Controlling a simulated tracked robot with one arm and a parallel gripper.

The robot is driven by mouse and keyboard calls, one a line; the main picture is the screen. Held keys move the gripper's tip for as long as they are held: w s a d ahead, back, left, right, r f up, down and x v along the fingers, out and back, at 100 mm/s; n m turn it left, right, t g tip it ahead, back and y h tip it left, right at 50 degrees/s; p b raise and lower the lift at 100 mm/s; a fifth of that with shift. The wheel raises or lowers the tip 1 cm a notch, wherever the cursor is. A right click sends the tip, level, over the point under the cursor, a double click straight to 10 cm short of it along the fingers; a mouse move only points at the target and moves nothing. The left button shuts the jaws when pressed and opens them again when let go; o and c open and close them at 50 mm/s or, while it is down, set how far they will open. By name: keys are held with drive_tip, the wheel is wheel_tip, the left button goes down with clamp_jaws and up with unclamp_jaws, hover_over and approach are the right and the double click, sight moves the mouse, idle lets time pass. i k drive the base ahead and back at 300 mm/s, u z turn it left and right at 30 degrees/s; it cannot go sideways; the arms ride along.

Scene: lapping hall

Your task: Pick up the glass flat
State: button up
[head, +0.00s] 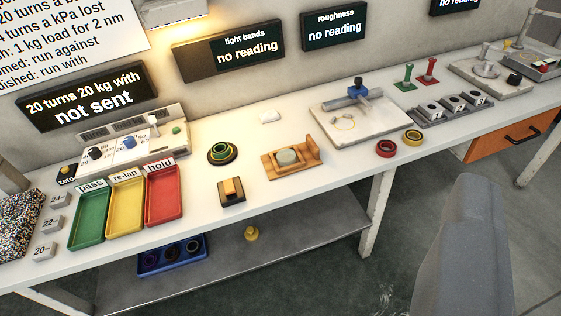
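A pale grey-green round disc (288,157), which looks like the glass flat, lies in a wooden holder (309,147) near the middle of the white bench. Its upper face is uncovered. I cannot tell for sure from its look that it is glass. A grey part of my own arm fills the lower right, in front of the bench and well apart from the disc. No gripper fingers show.
Green (90,216), yellow (126,206) and red (163,194) trays stand left on the bench (240,128). A green-and-yellow ringed piece (222,153) and a small wooden block (231,191) are left of the holder. A stone plate (385,118) stands behind right.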

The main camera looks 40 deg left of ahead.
sight(286, 157)
drive_tip(key=u, duration=0.05)
drive_tip(key=i, duration=0.9)
drive_tip(key=z, duration=0.1)
